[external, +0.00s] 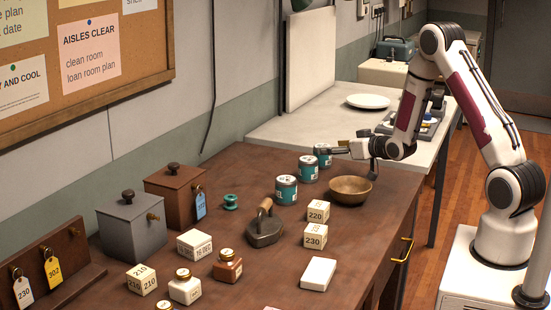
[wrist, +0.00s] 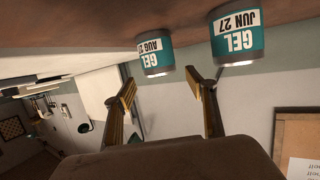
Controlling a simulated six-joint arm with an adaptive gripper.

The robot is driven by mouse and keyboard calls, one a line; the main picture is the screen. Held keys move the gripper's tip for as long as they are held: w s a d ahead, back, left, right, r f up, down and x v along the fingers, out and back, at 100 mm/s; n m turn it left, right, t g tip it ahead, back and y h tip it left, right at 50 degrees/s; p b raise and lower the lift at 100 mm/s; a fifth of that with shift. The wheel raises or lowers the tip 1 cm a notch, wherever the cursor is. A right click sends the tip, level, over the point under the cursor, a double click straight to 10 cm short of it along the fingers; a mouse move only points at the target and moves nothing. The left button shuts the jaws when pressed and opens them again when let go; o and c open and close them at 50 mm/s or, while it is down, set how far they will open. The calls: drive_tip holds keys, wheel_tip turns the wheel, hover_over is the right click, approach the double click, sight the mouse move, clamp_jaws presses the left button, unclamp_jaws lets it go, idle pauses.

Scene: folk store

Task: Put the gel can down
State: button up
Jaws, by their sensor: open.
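Three teal gel cans with white labels stand upright in a slanting row on the brown table: the front can (external: 286,190), the middle can (external: 308,168) and the back can (external: 323,160). My gripper (external: 338,150) is low over the table, just right of the back can and level with its top. The wrist view is upside down. It shows the gripper (wrist: 167,78) open, an "AUG" can (wrist: 155,54) beyond the gap between the fingers and a "JUN 27" can (wrist: 237,40) by the right fingertip. A third can is not visible there.
A wooden bowl (external: 350,190) stands just in front of my gripper. A flat iron (external: 265,228), number blocks (external: 318,211) and a teal spool (external: 231,202) stand nearer. A pale bench (external: 290,130) with a white plate (external: 368,101) is behind.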

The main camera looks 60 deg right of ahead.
drive_tip(key=v, duration=0.6)
drive_tip(key=shift+s, duration=0.2)
drive_tip(key=shift+a+r, duration=0.15)
idle(0.4)
drive_tip(key=s+a+r+n+g+y, duration=0.1)
drive_tip(key=s+a+r+g+y, duration=0.15)
drive_tip(key=a+r, duration=0.5)
drive_tip(key=s+a+r+n+g+y, duration=0.1)
drive_tip(key=s+a+r, duration=0.3)
drive_tip(key=a, duration=0.6)
drive_tip(key=s+a+r+n+g+y, duration=0.1)
drive_tip(key=s+a+g, duration=0.1)
drive_tip(key=s+a, duration=0.4)
drive_tip(key=s+a+r+n+g+y, duration=0.1)
drive_tip(key=s+a, duration=0.6)
drive_tip(key=s, duration=0.8)
drive_tip(key=shift+s+a+r+n+g, duration=0.4)
drive_tip(key=shift+r+g, duration=0.25)
drive_tip(key=shift+r, duration=0.2)
